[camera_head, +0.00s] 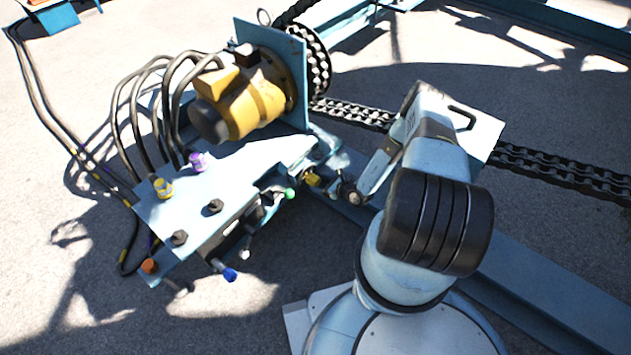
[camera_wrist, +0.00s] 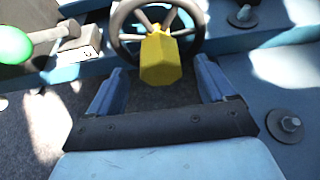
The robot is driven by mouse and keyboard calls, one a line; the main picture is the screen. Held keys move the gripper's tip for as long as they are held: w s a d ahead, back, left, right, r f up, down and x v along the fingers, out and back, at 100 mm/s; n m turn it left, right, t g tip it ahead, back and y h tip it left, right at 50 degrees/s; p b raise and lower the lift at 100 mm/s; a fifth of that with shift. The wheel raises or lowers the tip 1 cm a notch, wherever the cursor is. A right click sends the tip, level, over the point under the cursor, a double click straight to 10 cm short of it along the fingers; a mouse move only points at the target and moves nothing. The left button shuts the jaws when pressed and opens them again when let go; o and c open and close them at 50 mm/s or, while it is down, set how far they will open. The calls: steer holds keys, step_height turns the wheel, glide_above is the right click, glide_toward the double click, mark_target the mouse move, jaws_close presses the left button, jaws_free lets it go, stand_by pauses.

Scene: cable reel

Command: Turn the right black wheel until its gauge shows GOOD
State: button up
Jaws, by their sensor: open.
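In the wrist view a black spoked wheel (camera_wrist: 194,28) shows at the top, its upper part cut off by the frame. A yellow faceted knob (camera_wrist: 162,62) stands in front of it and covers part of its rim and spokes. My gripper (camera_wrist: 161,68) is open, with one blue finger on each side below the wheel and the yellow knob between the finger ends. No contact can be made out. In the head view my arm reaches down beside the blue machine (camera_head: 190,205); its fingers are hard to make out. No gauge can be read, and no second wheel is clear.
A green knob on a lever (camera_wrist: 14,45) lies left of the wheel. Bolts stick up on the blue frame at right. In the head view a yellow motor (camera_head: 262,105) with hoses tops the machine, and a chain (camera_head: 560,170) runs to the right behind my arm.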

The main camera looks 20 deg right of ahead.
mark_target(319, 181)
steer(key=shift+x, duration=2.3)
steer(key=shift+c, duration=0.3)
steer(key=shift+d, duration=0.1)
steer(key=c, duration=1.3)
steer(key=shift+w+d, duration=0.1)
steer(key=shift+d, duration=0.15)
steer(key=shift+c, duration=0.5)
